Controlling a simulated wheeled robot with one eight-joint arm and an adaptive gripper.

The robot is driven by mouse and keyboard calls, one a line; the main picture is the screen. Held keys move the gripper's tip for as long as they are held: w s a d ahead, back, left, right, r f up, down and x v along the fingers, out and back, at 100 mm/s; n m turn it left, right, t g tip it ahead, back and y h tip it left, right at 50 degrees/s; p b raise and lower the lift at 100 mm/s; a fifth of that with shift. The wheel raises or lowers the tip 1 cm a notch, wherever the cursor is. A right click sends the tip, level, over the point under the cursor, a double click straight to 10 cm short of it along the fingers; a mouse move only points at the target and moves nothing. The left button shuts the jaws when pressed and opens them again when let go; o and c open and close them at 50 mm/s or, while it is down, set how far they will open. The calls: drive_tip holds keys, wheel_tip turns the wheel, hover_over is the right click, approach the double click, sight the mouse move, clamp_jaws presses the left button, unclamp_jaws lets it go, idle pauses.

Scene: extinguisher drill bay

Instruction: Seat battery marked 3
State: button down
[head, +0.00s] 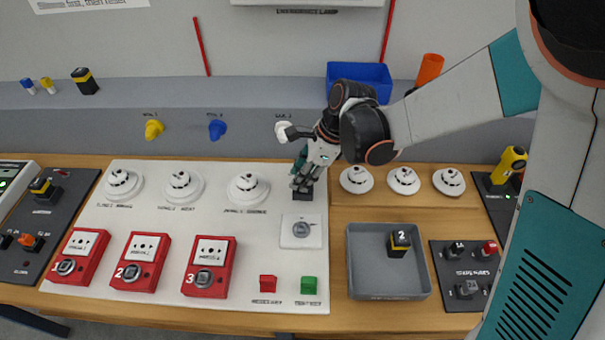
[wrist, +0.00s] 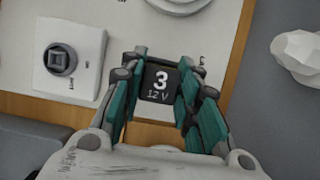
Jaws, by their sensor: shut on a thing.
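The battery marked 3 (wrist: 160,82), a dark block reading "3 12 V", sits between the teal fingers of my gripper (wrist: 158,98) in the wrist view. My gripper (head: 304,178) is shut on it. In the head view the gripper is low over the upper right of the white panel (head: 262,285), and a dark block (head: 302,194) shows under the fingertips. I cannot tell whether it touches a socket, as the fingers hide it. A square grey knob on a white plate (head: 301,231) lies just in front; the plate also shows in the wrist view (wrist: 88,82).
A grey tray (head: 358,285) holds the battery marked 2 (head: 399,243). White detectors (head: 403,181) stand to the right of my gripper, and another detector (head: 247,187) is on its left. Red call points (head: 209,267) line the panel front. A blue bin (head: 360,76) stands behind on the ledge.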

drive_tip(key=shift+f, duration=0.2)
drive_tip(key=c, duration=1.1)
unclamp_jaws()
drive_tip(key=shift+o, duration=1.4)
drive_tip(key=shift+r, duration=0.15)
drive_tip(key=shift+r+p, duration=2.3)
drive_tip(key=shift+r, duration=1.15)
